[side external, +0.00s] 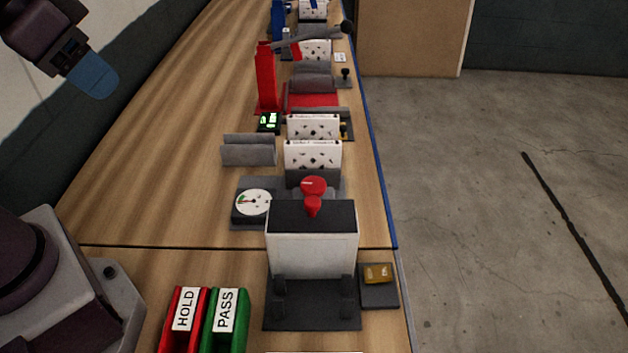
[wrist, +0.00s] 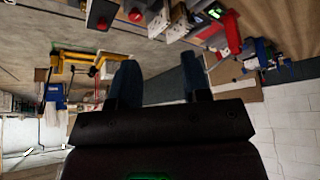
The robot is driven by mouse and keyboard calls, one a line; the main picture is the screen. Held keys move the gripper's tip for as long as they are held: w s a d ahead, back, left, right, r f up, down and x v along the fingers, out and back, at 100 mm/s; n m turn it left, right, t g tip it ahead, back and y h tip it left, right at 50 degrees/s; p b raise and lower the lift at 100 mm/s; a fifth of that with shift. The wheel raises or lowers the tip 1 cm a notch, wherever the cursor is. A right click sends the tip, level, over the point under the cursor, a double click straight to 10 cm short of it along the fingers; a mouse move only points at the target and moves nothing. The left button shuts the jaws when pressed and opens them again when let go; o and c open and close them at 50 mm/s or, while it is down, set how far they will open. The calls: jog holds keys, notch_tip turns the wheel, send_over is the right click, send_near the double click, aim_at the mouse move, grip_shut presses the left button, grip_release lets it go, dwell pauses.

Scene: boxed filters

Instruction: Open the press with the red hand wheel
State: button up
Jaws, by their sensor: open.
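A pale box-shaped press (side external: 312,254) with a black top stands in the foreground of the side view. A red hand wheel (side external: 313,187) on a short red stem shows at its top; whether the press is open or shut I cannot tell. Its dark base (side external: 312,308) has short posts. My gripper (side external: 90,80) is high at the upper left of the side view, far from the press and touching nothing. In the wrist view its two blue fingers (wrist: 158,78) are spread apart with nothing between them.
A dial gauge (side external: 253,203) stands behind the press. Red HOLD (side external: 184,318) and green PASS (side external: 226,320) bins are at its left, a small brown block (side external: 378,273) at its right. Boxed filters (side external: 313,157) and a red lever device (side external: 267,80) stand farther back. The table's left side is clear.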

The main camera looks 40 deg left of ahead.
jog(key=o, duration=0.4)
jog(key=shift+f, duration=0.1)
jog(key=shift+c, duration=0.2)
jog(key=shift+o, duration=0.9)
jog(key=shift+w+d+f+g, duration=0.1)
jog(key=shift+w+f+g, duration=0.6)
jog(key=shift+f, duration=0.25)
jog(key=m+g, duration=0.4)
jog(key=m, duration=2.9)
send_near(314, 184)
notch_tip(314, 184, down, 9)
jog(key=shift+w+f, duration=0.1)
jog(key=shift+f, duration=0.1)
